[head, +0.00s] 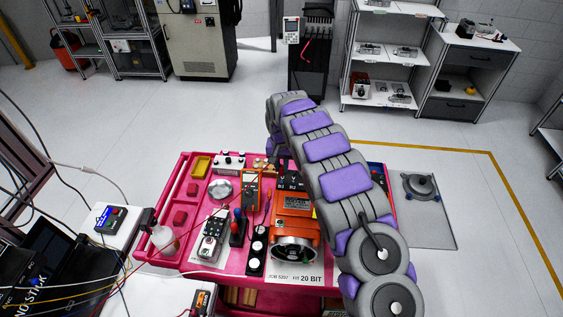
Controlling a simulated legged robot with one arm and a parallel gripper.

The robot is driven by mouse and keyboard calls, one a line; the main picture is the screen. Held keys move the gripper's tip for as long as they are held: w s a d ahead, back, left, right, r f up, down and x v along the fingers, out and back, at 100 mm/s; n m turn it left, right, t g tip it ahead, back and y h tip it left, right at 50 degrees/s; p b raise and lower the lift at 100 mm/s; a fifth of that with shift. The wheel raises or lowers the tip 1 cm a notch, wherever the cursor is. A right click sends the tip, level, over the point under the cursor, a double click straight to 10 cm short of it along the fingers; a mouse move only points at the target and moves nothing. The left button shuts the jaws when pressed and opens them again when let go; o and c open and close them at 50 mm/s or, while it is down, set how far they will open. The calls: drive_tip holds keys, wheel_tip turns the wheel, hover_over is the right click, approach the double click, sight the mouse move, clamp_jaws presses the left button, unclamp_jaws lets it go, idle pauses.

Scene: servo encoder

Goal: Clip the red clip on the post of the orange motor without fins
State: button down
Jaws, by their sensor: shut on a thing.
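An orange motor (294,229) lies on the pink cart (182,248), with a round, dark-rimmed metal face towards me. I cannot tell at this size whether it has fins, and I cannot make out its post. My arm rises from the lower right, arches over the cart's right side and bends down at its far end, behind its own links. My gripper's fingers do not show; the arm covers that place. No red clip can be made out, in the gripper or on the motor. Part of the cart to the motor's right is hidden by my arm.
An orange multimeter (252,190) with a red lead stands left of the motor. A grey device (209,238), a silver round part (219,188) and a yellow bin (200,167) are also on the cart. A grey plate with a round fixture (420,186) is at right.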

sight(282, 173)
drive_tip(key=shift+f+b, duration=0.35)
drive_tip(key=shift+f, duration=1.5)
drive_tip(key=shift+s+d+f+b, duration=0.1)
drive_tip(key=shift+b, duration=0.25)
idle(0.8)
drive_tip(key=c, duration=0.9)
unclamp_jaws()
drive_tip(key=shift+c, duration=0.2)
drive_tip(key=shift+r+p, duration=0.4)
drive_tip(key=shift+r, duration=3.1)
